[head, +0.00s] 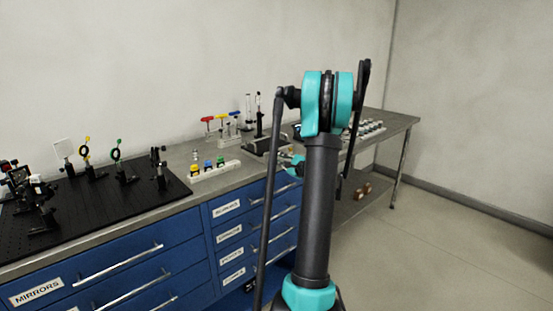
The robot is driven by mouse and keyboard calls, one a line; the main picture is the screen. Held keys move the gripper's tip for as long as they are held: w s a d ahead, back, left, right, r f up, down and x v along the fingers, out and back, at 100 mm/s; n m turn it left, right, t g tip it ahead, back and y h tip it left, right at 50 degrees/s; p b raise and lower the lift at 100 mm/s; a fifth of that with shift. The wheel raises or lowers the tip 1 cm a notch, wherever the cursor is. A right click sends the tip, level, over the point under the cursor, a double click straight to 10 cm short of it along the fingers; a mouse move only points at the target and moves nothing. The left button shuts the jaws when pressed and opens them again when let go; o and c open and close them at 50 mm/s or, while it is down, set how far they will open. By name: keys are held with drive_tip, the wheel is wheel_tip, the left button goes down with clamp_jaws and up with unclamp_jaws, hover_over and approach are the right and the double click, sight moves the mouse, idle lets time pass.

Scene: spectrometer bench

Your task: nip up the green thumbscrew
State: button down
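A small green-topped item (220,161) sits in a white holder on the bench. Both are too small for me to tell which part, if any, is the green thumbscrew. A teal and dark piece of my arm's far end shows just left of my upright arm link, over the bench front. My gripper's fingers cannot be made out there, so I cannot tell their opening or whether they touch anything.
The white holder (216,172) also has blue and yellow-topped items. Blue drawers (228,238) front the bench; floor at right is clear.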

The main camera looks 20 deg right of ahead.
drive_tip(key=shift+m, duration=0.4)
drive_tip(key=c, duration=1.5)
unclamp_jaws()
drive_tip(key=v, duration=1.2)
